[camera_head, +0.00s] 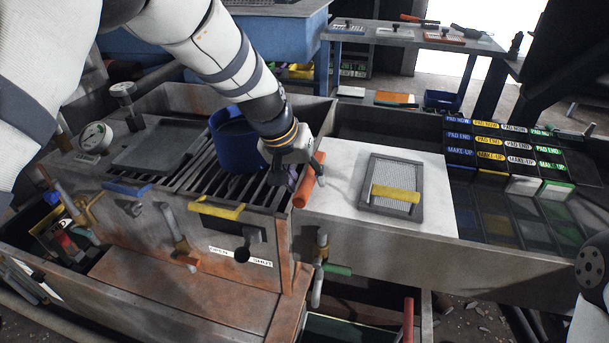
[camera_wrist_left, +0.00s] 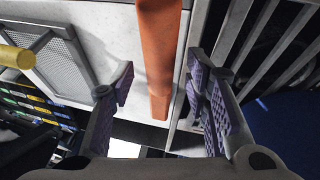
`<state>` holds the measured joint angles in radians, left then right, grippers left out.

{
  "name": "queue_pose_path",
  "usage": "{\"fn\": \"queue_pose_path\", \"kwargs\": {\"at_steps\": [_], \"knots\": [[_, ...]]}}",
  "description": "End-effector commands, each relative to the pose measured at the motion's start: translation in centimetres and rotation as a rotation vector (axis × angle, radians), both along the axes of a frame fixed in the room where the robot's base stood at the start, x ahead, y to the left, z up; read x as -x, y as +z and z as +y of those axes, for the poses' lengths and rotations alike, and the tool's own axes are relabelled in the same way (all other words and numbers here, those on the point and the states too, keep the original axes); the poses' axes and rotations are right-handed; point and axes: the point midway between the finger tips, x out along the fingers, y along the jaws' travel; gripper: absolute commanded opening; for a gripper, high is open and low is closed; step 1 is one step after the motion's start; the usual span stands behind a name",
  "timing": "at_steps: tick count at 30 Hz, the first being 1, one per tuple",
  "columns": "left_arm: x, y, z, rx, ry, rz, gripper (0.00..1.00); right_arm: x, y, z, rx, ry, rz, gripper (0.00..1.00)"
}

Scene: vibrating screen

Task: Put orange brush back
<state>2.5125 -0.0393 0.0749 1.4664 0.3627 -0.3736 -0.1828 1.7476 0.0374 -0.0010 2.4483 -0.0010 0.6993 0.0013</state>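An orange bar-like piece (camera_head: 309,182), which looks like the orange brush's handle, lies at the edge between the slatted grate and the white panel. No bristles show. My left gripper (camera_head: 304,168) is directly over it, pointing down. In the left wrist view the orange piece (camera_wrist_left: 160,62) shows between the spread purple-padded fingers (camera_wrist_left: 160,95), with a gap on the left. The right finger is close to it; I cannot tell if they touch. The left gripper is open. My right gripper is out of view; only part of my right arm shows at the right edge.
A blue bucket (camera_head: 232,142) stands on the grate left of the gripper. A mesh frame with a yellow handle (camera_head: 396,193) lies on the white panel (camera_head: 338,205). Labelled colour blocks (camera_head: 490,142) are at right. A back table (camera_head: 400,35) holds tools, some orange.

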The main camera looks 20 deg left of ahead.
Motion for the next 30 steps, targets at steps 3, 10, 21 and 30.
{"fn": "queue_pose_path", "kwargs": {"at_steps": [3, 10, 21, 30], "knots": [[0.0, 0.0, 0.0, 0.000, 0.000, 0.000, 0.43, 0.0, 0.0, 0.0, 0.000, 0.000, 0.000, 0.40], [0.6, 2.9, 0.4, 0.000, 0.001, -0.009, 0.43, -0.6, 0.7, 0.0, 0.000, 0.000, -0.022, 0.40], [3.9, 10.9, 2.1, 0.000, 0.000, -0.007, 0.43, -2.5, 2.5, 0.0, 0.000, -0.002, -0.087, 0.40], [4.4, 11.3, 2.3, 0.000, 0.000, 0.002, 0.43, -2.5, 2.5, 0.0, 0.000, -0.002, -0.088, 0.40]]}}
